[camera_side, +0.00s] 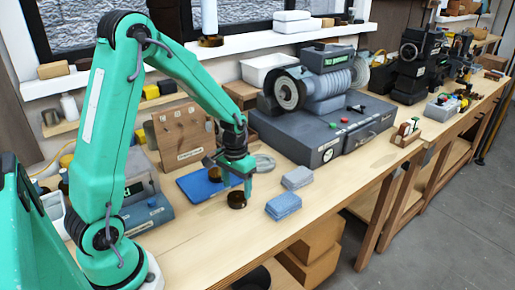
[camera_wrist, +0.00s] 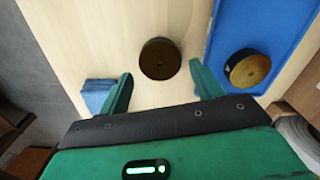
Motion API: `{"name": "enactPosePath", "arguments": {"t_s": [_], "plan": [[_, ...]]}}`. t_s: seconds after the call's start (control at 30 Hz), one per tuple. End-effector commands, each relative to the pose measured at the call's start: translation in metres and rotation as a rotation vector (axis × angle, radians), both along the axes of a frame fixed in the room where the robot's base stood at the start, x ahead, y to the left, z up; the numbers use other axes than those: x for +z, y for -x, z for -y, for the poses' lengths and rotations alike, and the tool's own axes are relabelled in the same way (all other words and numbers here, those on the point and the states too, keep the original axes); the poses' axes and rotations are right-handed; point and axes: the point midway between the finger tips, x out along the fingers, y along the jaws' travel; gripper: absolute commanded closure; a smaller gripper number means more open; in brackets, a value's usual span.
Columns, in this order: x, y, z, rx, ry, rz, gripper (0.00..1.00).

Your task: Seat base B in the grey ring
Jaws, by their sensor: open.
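Two dark round bases show, and I can read no letter on either. One base (camera_side: 237,200) stands on the bare wood below my gripper (camera_side: 234,182); in the wrist view this base (camera_wrist: 160,59) lies ahead of and between the fingers. The other base (camera_side: 215,174), with a brass-coloured top in the wrist view (camera_wrist: 250,70), sits on the blue mat (camera_side: 193,188).
Blue-grey folded cloths (camera_side: 284,205) lie to the right of my gripper, near the bench's front edge. A wooden board (camera_side: 182,135) and a large grey machine (camera_side: 322,132) stand behind. Bare wood lies in front of the mat.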

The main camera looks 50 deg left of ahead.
Motion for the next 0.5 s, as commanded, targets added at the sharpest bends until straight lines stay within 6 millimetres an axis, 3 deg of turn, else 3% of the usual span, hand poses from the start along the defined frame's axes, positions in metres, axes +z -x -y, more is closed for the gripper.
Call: {"name": "enactPosePath", "arguments": {"t_s": [0.5], "plan": [[-0.029,0.000,0.000,0.000,0.000,-0.002,0.35]]}}
